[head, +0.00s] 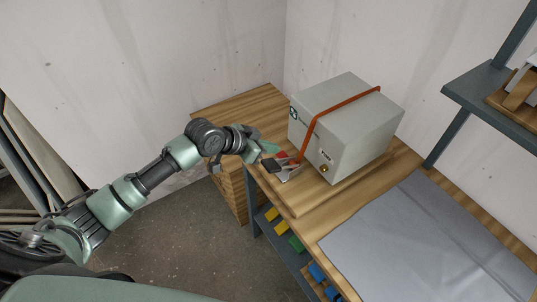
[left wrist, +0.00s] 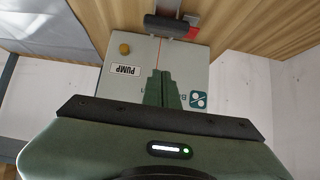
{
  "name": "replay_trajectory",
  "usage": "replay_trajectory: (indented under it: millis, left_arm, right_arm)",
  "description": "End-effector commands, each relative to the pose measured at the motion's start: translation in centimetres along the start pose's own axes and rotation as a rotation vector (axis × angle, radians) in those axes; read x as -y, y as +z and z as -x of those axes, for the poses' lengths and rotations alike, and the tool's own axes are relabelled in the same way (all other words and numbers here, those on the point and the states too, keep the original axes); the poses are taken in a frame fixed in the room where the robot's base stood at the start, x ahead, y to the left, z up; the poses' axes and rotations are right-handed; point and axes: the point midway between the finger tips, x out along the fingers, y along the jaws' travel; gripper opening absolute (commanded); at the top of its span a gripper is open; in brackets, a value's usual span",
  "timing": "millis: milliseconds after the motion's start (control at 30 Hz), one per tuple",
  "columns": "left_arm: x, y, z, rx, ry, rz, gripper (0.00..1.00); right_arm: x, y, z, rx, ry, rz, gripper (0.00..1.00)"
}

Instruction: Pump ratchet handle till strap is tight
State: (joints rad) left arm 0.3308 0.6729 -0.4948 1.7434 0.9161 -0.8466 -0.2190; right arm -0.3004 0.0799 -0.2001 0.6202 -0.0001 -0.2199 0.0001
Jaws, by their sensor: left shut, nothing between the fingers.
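A grey box labelled PUMP (head: 350,130) sits on the wooden bench, with an orange strap (head: 308,138) running over its top and down its front. The ratchet (head: 288,172), metal with a dark handle and a red part, lies at the strap's lower end by the box's front. In the left wrist view the dark ratchet handle (left wrist: 168,26) shows beyond my fingers, at the top. My left gripper (head: 268,148) is shut and empty, close to the ratchet and in front of the box; its fingers (left wrist: 163,78) look apart from the handle. My right gripper is not in view.
The wooden bench (head: 240,110) has a grey mat (head: 430,240) on its right part. A dark shelf (head: 490,95) stands at the right. Yellow, green and blue items (head: 296,243) sit on a lower shelf. Walls stand close behind the box.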

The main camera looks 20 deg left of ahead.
Motion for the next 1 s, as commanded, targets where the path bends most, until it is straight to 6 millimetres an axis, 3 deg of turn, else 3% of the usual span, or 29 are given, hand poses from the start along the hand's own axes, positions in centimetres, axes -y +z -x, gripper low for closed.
replay_trajectory:
  millis: [67, 200, 367, 800, 1000]
  left_arm:
    - [-0.1, -0.3, -1.5, -0.001, 0.002, 0.004, 0.0]
    - [0.0, 2.2, -1.8, 0.005, -0.001, 0.001, 0.0]
    - [0.0, 3.5, -2.2, 0.002, 0.0, 0.0, 0.0]
    - [0.0, 3.9, -2.4, -0.001, -0.001, -0.002, 0.0]
    - [0.0, 4.6, -2.6, -0.023, -0.001, -0.001, 0.0]
  right_arm:
    - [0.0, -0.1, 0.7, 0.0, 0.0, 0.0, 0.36]
    - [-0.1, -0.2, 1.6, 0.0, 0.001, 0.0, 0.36]
    - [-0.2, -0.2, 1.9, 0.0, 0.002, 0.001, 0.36]
    - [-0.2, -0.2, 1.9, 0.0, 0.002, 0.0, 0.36]
    - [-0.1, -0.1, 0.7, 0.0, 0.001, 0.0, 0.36]
